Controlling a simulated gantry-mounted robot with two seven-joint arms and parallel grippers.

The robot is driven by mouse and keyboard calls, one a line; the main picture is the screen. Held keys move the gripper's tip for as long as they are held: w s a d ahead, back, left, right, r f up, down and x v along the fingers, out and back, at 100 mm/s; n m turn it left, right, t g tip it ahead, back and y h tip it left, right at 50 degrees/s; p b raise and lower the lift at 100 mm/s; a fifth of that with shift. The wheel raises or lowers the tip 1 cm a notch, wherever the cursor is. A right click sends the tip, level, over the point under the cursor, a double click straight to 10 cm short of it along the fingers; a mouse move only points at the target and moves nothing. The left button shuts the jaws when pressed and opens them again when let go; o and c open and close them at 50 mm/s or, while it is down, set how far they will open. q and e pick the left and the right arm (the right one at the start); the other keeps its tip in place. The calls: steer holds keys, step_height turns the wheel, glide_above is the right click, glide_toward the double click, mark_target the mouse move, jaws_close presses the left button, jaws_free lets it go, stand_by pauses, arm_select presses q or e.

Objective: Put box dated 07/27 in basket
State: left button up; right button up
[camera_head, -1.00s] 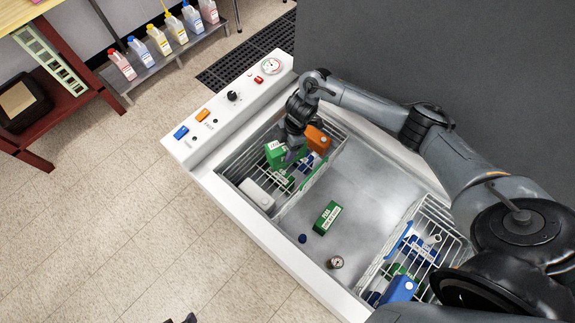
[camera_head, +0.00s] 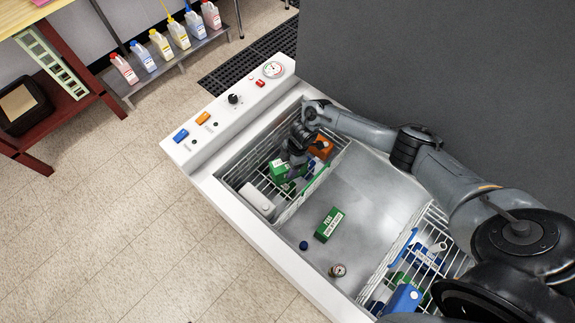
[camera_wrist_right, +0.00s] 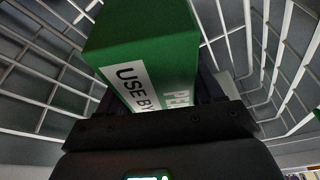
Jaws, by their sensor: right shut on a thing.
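My right gripper (camera_head: 291,172) is down inside the left wire basket (camera_head: 233,184), shut on a green box (camera_head: 277,171). In the right wrist view the green box (camera_wrist_right: 145,45) stands between the fingers, with basket wires around it. My left gripper does not show.
The left basket also holds a white item (camera_head: 257,199), an orange box (camera_head: 321,146) and blue and green items. The right wire basket (camera_head: 447,234) holds blue, green and white items. A dark blue cap (camera_head: 303,245) and a small gauge (camera_head: 337,270) lie near the front edge.

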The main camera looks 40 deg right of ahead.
steer(key=shift+r, duration=0.1)
steer(key=shift+f, duration=0.2)
steer(key=o, duration=1.4)
